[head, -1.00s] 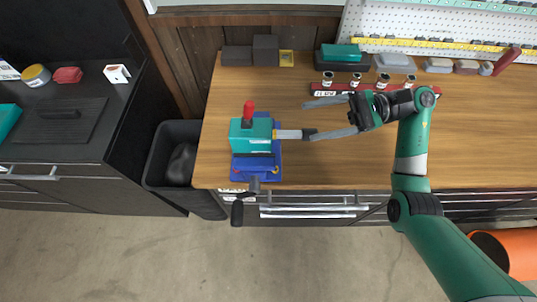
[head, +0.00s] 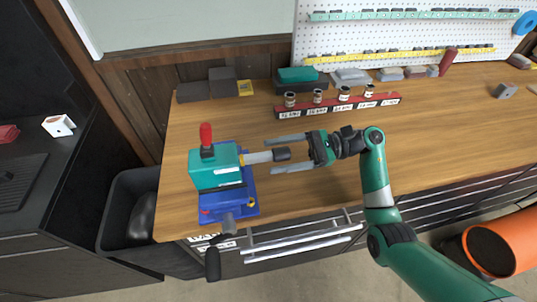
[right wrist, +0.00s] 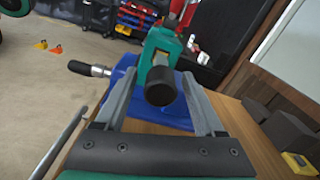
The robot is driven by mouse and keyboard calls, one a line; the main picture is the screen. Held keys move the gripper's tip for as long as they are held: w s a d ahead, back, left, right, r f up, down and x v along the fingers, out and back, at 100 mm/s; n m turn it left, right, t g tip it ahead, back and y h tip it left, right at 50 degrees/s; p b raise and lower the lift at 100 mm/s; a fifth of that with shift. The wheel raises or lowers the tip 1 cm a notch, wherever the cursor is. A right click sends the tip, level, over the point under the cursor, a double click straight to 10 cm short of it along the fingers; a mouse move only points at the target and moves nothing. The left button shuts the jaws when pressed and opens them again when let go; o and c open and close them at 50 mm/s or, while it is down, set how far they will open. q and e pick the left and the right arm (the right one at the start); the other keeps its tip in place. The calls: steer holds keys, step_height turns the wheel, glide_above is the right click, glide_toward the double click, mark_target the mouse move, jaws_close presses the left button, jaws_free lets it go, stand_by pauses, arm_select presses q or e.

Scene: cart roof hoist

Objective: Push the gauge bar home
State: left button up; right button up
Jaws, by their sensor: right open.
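A teal block with a red-knobbed lever (head: 214,166) sits on a blue vise base (head: 240,203) at the bench's left front. The gauge bar (head: 258,157), a light metal bar with a dark round end, sticks out of the block's right side. My right gripper (head: 275,156) is open. Its two fingers lie on either side of the bar's dark end, with gaps seen between. In the right wrist view the dark end (right wrist: 160,86) is centred between the spread fingers (right wrist: 163,100). My left gripper is not in view.
A red rack (head: 340,106) with several small jars stands behind my gripper. Dark blocks (head: 222,82) and a yellow piece line the back edge. A black bin (head: 128,205) stands left of the bench. Bare wood lies right of my arm.

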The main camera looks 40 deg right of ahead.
mark_target(252, 159)
steer(key=shift+x, duration=1.3)
jaws_close()
stand_by(0.4)
